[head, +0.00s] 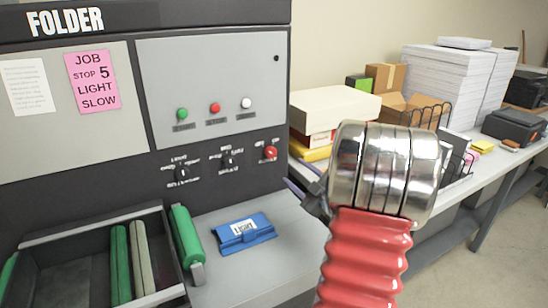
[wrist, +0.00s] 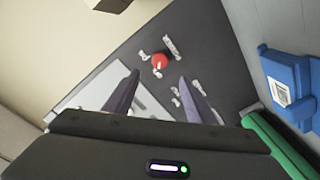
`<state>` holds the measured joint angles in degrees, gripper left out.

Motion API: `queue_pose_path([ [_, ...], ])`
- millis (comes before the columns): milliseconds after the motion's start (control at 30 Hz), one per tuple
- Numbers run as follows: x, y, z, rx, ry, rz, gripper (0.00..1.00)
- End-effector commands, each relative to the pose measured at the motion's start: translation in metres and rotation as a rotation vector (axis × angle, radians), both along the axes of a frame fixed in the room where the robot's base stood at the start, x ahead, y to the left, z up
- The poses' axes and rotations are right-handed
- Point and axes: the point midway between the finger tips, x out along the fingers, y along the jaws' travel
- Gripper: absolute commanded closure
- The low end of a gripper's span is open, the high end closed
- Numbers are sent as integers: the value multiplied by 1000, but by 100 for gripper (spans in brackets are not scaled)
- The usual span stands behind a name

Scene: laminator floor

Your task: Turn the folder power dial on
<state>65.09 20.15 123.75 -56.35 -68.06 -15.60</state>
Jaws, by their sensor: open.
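The folder (head: 66,22) is a dark grey machine with a light grey button panel. Below the panel is a row of dials: two black ones (head: 181,174) (head: 229,161) and a red one (head: 270,153) at the right end. Their labels are too blurred to read, so I cannot tell which is marked power. In the wrist view the red dial (wrist: 160,62) shows just beyond the gap between my fingertips. My gripper (wrist: 159,77) is open, empty and apart from the dial. In the head view my gripper is mostly hidden behind my arm's metal rings.
Green, red and white buttons (head: 215,108) sit above the dials. Boxes (head: 334,107) and paper stacks (head: 447,80) fill the right-hand table.

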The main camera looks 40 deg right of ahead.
Motion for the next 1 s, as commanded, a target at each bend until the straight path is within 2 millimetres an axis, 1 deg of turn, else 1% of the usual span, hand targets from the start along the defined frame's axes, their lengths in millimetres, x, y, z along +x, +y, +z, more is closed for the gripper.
queue_pose_path([
  [200, 3, 0, 0, 0, 1, 1, 49],
  [367, 14, -3, 0, 0, 0, 1, 49],
  [467, 26, -6, 0, 0, 1, 1, 49],
  [1000, 106, -27, 0, 0, 0, 0, 49],
])
